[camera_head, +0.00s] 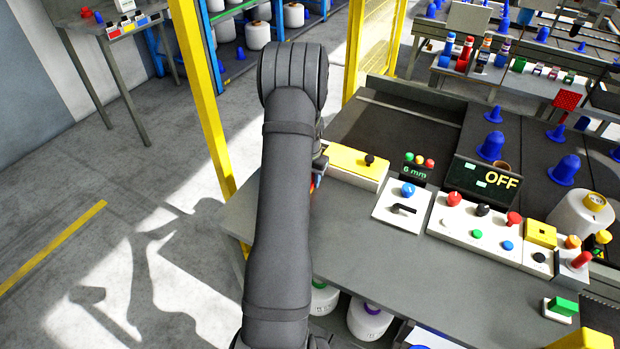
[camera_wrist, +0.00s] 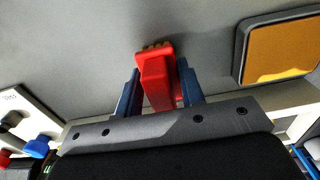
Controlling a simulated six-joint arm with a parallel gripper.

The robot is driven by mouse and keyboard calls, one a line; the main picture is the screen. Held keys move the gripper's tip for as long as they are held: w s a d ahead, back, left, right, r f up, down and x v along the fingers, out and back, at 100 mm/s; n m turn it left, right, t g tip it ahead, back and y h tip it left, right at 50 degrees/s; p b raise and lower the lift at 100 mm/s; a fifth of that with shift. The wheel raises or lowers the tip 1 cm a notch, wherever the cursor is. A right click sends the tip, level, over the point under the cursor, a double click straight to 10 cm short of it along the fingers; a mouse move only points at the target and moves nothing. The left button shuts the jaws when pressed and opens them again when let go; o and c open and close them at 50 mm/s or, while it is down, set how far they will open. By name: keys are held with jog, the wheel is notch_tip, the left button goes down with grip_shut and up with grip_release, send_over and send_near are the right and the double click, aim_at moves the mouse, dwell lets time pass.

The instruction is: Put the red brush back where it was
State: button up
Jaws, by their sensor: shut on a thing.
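The red brush (camera_wrist: 157,82) is held between the two blue fingers of my gripper (camera_wrist: 159,70) in the wrist view. Its red body points away from the wrist, and a strip of yellowish bristles shows at the far end. The grey table surface (camera_wrist: 90,45) lies behind it; I cannot tell whether the brush touches it. In the head view my arm hides most of the gripper. Only a small bit of red and blue (camera_head: 316,180) shows at the arm's right edge, beside the yellow-topped box (camera_head: 352,164).
In the wrist view, a dark-framed orange pad (camera_wrist: 280,48) lies right of the brush. A white panel with a blue knob (camera_head: 402,207) and a long button panel (camera_head: 478,228) stand right of my arm in the head view. The front table top (camera_head: 370,255) is clear.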

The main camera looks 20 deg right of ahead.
jog(key=o, duration=1.2)
jog(key=shift+f, duration=0.1)
notch_tip(320, 180, up, 12)
jog(key=shift+r, duration=0.15)
notch_tip(320, 180, down, 13)
jog(key=shift+r, duration=2.4)
